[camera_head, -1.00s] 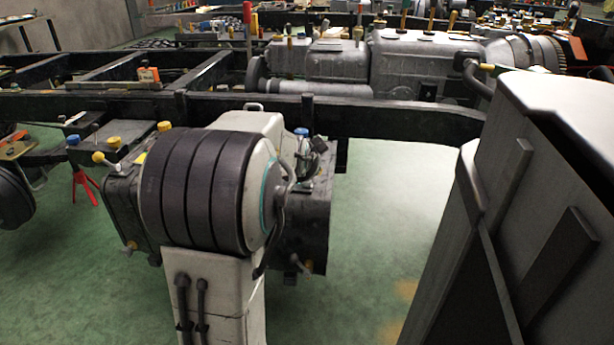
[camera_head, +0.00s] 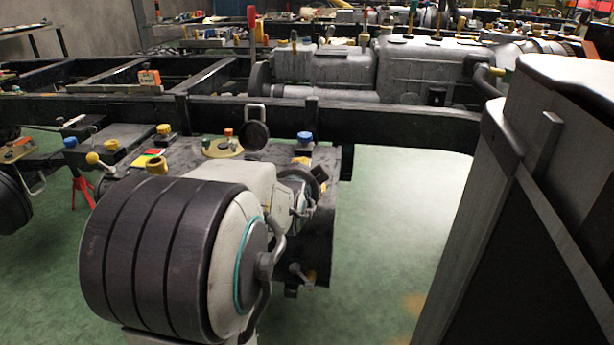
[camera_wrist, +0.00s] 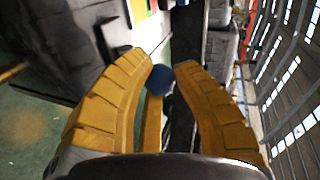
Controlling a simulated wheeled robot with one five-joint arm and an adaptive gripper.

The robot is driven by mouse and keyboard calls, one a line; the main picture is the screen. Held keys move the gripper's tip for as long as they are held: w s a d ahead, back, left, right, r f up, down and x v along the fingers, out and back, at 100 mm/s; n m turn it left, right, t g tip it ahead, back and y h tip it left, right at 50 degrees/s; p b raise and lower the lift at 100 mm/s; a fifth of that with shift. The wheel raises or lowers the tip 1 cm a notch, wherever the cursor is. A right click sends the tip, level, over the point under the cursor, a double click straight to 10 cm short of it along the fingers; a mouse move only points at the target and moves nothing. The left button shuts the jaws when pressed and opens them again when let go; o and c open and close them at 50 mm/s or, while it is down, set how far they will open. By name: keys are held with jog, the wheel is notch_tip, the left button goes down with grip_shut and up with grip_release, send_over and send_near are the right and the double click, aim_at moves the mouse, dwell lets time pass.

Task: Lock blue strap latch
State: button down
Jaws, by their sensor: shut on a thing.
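In the wrist view, my gripper (camera_wrist: 161,70) has two ribbed yellow fingers with their tips on either side of a round blue knob (camera_wrist: 160,79). It is shut on this knob. A yellow bar (camera_wrist: 152,122) lies between the fingers below the knob. In the head view, my own arm hides the fingers. A blue cap (camera_head: 305,138) shows just beyond my arm, on the dark box hung on the chassis frame. Another blue knob (camera_head: 70,142) is farther left. I cannot tell which of these, if either, my fingers hold. No strap shows clearly.
The black chassis rail (camera_head: 400,124) runs across behind the box. A grey gearbox (camera_head: 420,70) lies beyond it. A yellow-knobbed lever (camera_head: 93,158) and a red stand (camera_head: 80,185) are at left. Green floor (camera_head: 395,220) is clear right of the box.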

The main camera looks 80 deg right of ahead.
jog(key=shift+f, duration=0.2)
jog(key=c, duration=1.2)
grip_release()
jog(key=shift+w, duration=0.1)
jog(key=shift+c, duration=0.2)
jog(key=o, duration=0.3)
jog(key=shift+r, duration=0.15)
jog(key=v, duration=1.2)
